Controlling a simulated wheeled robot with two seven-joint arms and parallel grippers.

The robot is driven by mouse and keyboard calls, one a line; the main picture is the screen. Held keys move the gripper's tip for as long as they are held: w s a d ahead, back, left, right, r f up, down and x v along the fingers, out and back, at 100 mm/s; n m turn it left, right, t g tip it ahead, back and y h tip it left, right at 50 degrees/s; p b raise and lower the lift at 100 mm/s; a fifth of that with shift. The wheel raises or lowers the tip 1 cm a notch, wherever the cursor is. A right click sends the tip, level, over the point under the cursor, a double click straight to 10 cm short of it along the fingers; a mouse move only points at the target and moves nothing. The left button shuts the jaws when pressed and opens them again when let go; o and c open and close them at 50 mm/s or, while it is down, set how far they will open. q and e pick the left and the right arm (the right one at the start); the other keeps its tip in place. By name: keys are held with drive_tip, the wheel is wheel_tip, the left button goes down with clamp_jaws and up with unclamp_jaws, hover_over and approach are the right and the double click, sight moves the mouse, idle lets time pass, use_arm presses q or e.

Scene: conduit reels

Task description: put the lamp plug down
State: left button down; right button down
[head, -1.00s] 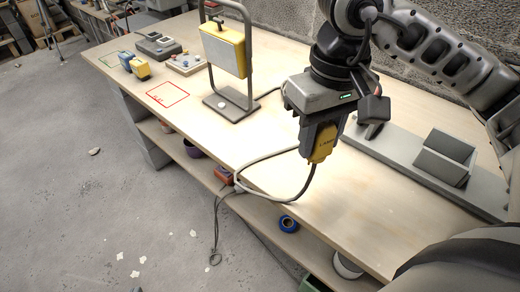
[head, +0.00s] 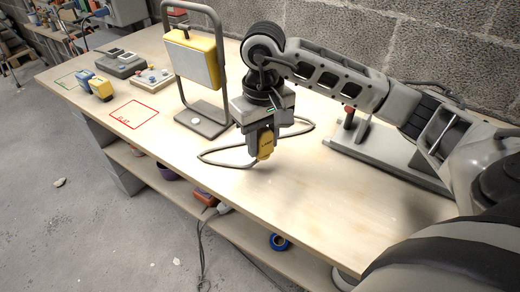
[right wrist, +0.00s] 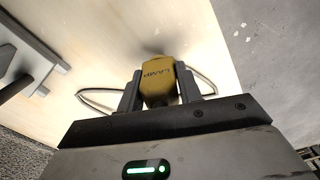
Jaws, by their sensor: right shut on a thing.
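The yellow lamp plug (head: 266,145) is held in my right gripper (head: 262,150), above the wooden bench. In the right wrist view the plug (right wrist: 158,84), marked LAMP, sits between both fingers. Its grey cable (head: 228,160) loops around the gripper over the bench top; the cable also shows in the right wrist view (right wrist: 95,98). The yellow work lamp (head: 192,60) stands in its grey frame to the left of the gripper. A red outlined square (head: 134,114) is marked on the bench further left, with nothing in it. My left gripper is not in view.
Blue and yellow plugs (head: 100,88) stand left of the red square, near a green outline (head: 66,80). A grey box (head: 120,63) and a board with knobs (head: 152,78) lie behind. A grey rail fixture (head: 375,155) is at right. The bench front (head: 290,215) is clear.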

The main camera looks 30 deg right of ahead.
sight(260, 155)
drive_tip(key=shift+w+f, duration=0.5)
drive_tip(key=shift+f, duration=0.1)
wheel_tip(260, 155, down, 3)
drive_tip(key=shift+r, duration=0.1)
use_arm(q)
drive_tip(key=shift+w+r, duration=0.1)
use_arm(e)
drive_tip(key=shift+f, duration=0.4)
drive_tip(key=shift+f+b, duration=0.3)
drive_tip(key=shift+b, duration=0.25)
drive_tip(key=c, duration=0.9)
unclamp_jaws()
drive_tip(key=shift+c, duration=0.2)
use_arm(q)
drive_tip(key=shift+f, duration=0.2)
use_arm(e)
drive_tip(key=shift+r, duration=0.1)
